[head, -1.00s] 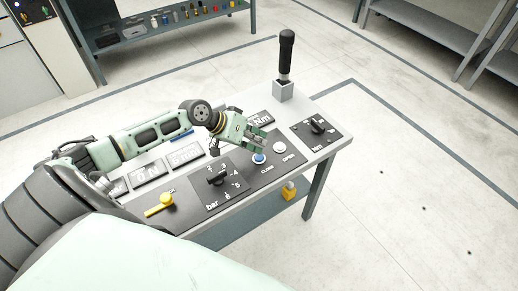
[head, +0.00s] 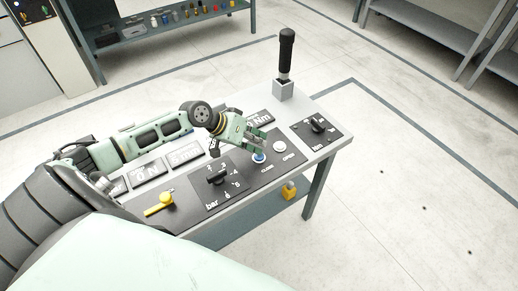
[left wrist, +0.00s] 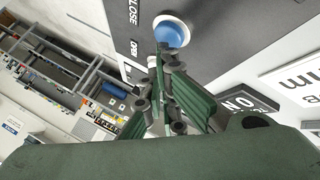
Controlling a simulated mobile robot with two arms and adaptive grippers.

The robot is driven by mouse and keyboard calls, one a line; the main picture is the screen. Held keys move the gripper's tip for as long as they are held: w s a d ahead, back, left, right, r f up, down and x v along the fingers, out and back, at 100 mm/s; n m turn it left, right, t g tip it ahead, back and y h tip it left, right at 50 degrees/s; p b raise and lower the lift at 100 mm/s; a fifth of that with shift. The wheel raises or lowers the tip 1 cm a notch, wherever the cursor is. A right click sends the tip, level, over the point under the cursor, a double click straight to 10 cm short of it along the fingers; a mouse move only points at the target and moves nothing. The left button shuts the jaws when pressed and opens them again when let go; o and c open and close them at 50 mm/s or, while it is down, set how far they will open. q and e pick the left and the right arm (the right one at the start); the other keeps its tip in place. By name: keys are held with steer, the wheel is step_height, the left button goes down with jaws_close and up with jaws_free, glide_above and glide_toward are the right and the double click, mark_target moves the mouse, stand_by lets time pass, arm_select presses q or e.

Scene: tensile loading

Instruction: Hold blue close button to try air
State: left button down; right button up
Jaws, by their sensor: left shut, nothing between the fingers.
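The blue close button (head: 259,158) sits on the dark panel above the word CLOSE. It also shows in the left wrist view as a blue cap in a white ring (left wrist: 173,33). My left gripper (head: 262,151) is shut and empty, with its fingertips right at the button in the head view. In the left wrist view its fingertips (left wrist: 160,50) reach the button's edge; I cannot tell if they press it. The white open button (head: 280,146) stands to the right of the blue one. My right gripper does not show.
The console (head: 330,149) carries a bar knob (head: 217,176), a yellow lever (head: 160,203), an Nm knob (head: 319,124) and a tall black-handled lever (head: 285,55). Display plates lie near my left forearm. A shelf with small items (head: 160,20) stands at the back. Floor to the right is clear.

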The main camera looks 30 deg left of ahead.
arm_select(q)
steer(key=shift+f+b, duration=0.35)
steer(key=shift+f, duration=0.2)
stand_by(0.6)
stand_by(0.8)
steer(key=shift+r, duration=0.1)
stand_by(0.7)
steer(key=shift+r+p, duration=0.9)
step_height(320, 180, up, 5)
steer(key=p, duration=0.4)
steer(key=shift+p, duration=0.3)
